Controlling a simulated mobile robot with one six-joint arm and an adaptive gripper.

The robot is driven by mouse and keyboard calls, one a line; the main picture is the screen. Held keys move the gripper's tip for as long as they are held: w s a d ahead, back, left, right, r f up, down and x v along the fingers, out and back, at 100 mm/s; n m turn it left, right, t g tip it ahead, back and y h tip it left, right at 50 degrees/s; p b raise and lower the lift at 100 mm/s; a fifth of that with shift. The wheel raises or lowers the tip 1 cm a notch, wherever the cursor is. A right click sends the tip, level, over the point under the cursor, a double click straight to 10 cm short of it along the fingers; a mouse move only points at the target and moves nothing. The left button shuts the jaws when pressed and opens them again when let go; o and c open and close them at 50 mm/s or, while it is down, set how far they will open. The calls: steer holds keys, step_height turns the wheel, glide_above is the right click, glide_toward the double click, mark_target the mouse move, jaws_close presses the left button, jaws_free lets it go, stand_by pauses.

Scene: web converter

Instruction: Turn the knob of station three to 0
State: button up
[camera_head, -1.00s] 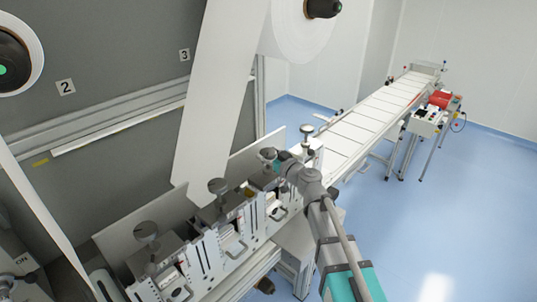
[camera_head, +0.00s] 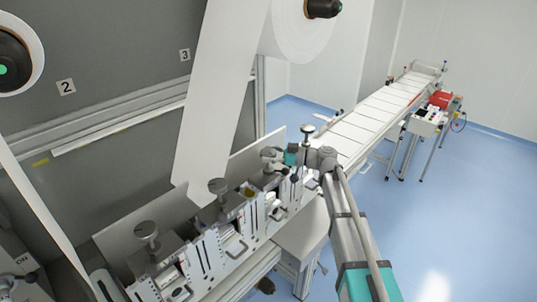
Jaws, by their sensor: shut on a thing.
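A row of metal stations runs diagonally along the machine's front, each with a round grey knob on top. In line with the others, the third knob (camera_head: 268,154) is at my gripper (camera_head: 279,168), which is shut on it. The fingers are small and dark here, so the exact hold and the knob's scale reading cannot be made out. My wrist and arm reach in from the lower right.
Two nearer knobs (camera_head: 146,231) (camera_head: 218,186) stand to the left, and a farther knob (camera_head: 307,130) stands just beyond my wrist. A white web (camera_head: 215,100) hangs behind the stations. A conveyor (camera_head: 370,118) extends back right; the blue floor (camera_head: 460,210) at right is clear.

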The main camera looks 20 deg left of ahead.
steer(key=shift+n+g, duration=0.5)
steer(key=shift+g, duration=0.2)
steer(key=o, duration=1)
steer(key=shift+a, duration=0.1)
steer(key=shift+d, duration=0.25)
steer(key=v, duration=1.1)
steer(key=shift+w+d+r, duration=0.2)
steer(key=shift+w+d, duration=0.05)
steer(key=shift+d, duration=0.05)
